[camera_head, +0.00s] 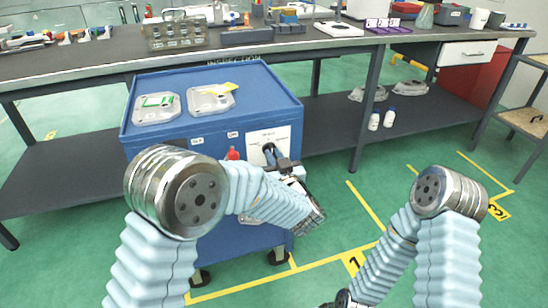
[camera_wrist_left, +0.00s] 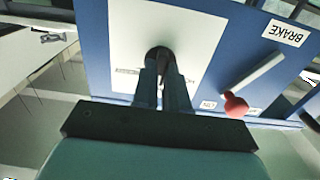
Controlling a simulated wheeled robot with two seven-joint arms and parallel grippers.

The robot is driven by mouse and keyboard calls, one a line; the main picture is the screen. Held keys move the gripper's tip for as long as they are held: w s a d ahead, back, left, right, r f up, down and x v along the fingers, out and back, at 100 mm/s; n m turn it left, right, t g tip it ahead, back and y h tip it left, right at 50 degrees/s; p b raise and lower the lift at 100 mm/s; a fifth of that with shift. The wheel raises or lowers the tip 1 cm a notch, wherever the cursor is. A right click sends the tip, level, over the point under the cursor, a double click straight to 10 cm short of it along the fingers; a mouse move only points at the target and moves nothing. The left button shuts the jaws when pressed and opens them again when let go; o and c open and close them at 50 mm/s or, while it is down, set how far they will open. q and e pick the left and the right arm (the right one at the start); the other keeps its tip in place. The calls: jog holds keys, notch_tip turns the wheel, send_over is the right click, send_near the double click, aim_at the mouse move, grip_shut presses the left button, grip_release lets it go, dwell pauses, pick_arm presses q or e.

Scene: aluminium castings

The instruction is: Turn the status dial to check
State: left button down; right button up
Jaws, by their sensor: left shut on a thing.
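The status dial (camera_wrist_left: 160,54) is a dark round knob on a white plate (camera_wrist_left: 195,40) on the front of a blue cart. In the head view the plate (camera_head: 283,136) shows at the cart's upper right, with the dial mostly hidden behind my gripper. My left gripper (camera_head: 269,154) is shut on the dial; its two fingers (camera_wrist_left: 166,68) close around the knob in the left wrist view. The dial's pointer and most printed marks are hidden or too small to read. My right gripper (camera_head: 342,299) is low at the bottom edge, mostly cut off.
A brake lever with a red knob (camera_wrist_left: 236,106) sits beside the plate, near the BRAKE label (camera_wrist_left: 285,32). Two castings (camera_head: 157,107) (camera_head: 211,98) lie on the blue cart top (camera_head: 262,86). A long workbench (camera_head: 110,55) stands behind.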

pick_arm(q)
jog(key=c, duration=1.2)
grip_release()
jog(key=shift+o, duration=0.2)
jog(key=b+v, duration=0.1)
jog(key=v, duration=1.3)
jog(key=shift+b, duration=0.4)
